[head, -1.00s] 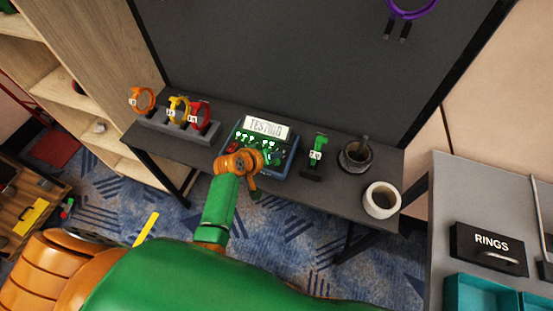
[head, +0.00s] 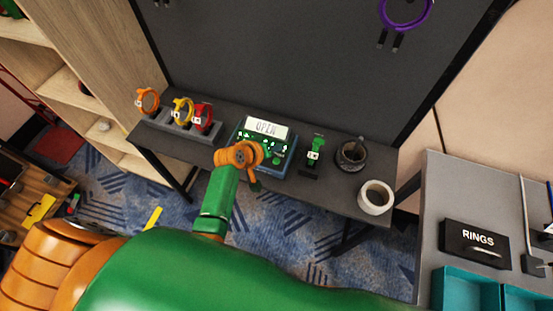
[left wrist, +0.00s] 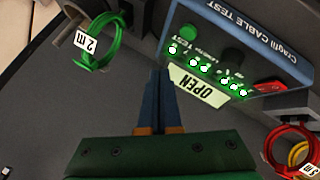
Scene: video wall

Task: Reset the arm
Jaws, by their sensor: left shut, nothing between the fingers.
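My left arm reaches from the bottom of the head view to the dark bench (head: 330,196). My left gripper (head: 255,186) is beside the front of the cable tester, mostly hidden behind my wrist. In the left wrist view its two fingers (left wrist: 162,75) are shut together with nothing between them. The blue cable tester (head: 290,160) stands on the bench. Its display reads OPEN and several green lights are lit; it also shows in the left wrist view (left wrist: 180,45). My right gripper is not in view.
A green cable (head: 315,150) hangs on a small stand right of the tester. Orange, yellow and red cables (head: 203,116) hang on a rack at left. A dark pot (head: 351,156) and white roll (head: 375,198) stand at right. A RINGS box (head: 478,243) sits on another table.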

